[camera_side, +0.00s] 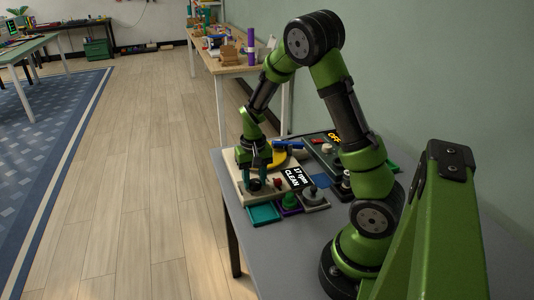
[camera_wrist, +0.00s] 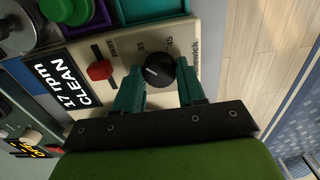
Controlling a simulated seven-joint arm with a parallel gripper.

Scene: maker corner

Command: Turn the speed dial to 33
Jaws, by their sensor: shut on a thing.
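The speed dial (camera_wrist: 160,70) is a round black knob on a cream turntable base (camera_wrist: 205,45). Its white pointer mark faces left in the wrist view, and a printed 45 is legible beside it. My gripper (camera_wrist: 162,80) has its two teal fingers on either side of the dial, shut on it. In the side view my gripper (camera_side: 254,184) is down at the front of the turntable, and the arm hides the dial. A black display (camera_wrist: 62,83) reads "17 rpm CLEAN". A yellow platter (camera_side: 278,157) shows partly behind my wrist.
A red knob (camera_wrist: 100,70) sits close to the dial. A teal tray (camera_side: 263,213) and a green knob-shaped thing (camera_side: 290,199) lie along the front. A dark device (camera_side: 322,150) with an "OFF" display stands behind. Bare grey table (camera_side: 300,240) lies in front.

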